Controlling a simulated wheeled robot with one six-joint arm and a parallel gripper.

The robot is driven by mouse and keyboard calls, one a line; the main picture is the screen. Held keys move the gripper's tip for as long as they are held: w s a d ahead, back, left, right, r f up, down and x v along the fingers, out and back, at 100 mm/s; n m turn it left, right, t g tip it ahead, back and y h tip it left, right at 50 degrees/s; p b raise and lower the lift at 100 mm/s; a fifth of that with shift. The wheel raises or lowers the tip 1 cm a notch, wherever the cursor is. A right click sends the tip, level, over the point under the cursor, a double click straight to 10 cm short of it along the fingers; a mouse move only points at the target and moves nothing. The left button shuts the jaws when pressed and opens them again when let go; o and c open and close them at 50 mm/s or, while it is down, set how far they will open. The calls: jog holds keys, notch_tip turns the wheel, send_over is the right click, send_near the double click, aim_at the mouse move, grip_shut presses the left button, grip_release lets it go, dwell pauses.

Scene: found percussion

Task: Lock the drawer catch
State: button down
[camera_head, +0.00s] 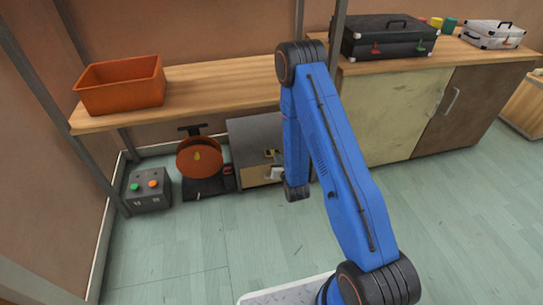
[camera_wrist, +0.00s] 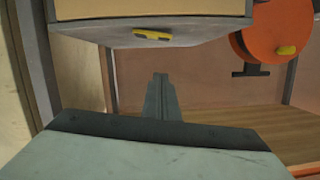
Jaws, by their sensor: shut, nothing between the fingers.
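The grey cabinet (camera_head: 250,133) with a pale wooden drawer front (camera_head: 252,175) stands on the floor under the shelf, partly behind my arm. A small yellow catch (camera_head: 270,154) shows on its front. In the wrist view, which is upside down, the yellow catch (camera_wrist: 152,35) lies nearly level, slightly tilted, on the grey frame beside the pale drawer front (camera_wrist: 150,9). My gripper (camera_wrist: 161,77) is shut and empty, its fingertips apart from the catch in the picture. In the head view its fingers cannot be made out clearly. Whether the drawer is fully closed is unclear.
An orange reel (camera_head: 198,158) on a dark stand and a grey button box (camera_head: 149,190) stand left of the cabinet. The wooden shelf (camera_head: 215,85) above carries an orange bin (camera_head: 120,84). A cupboard (camera_head: 395,115) stands to the right. The floor in front is clear.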

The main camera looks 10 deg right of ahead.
jog(key=x, duration=1)
notch_tip(320, 180, down, 2)
jog(key=shift+s+a+f, duration=0.1)
jog(key=shift+a+f, duration=0.05)
jog(key=shift+f, duration=0.05)
jog(key=shift+a+f, duration=0.1)
jog(key=shift+f, duration=0.65)
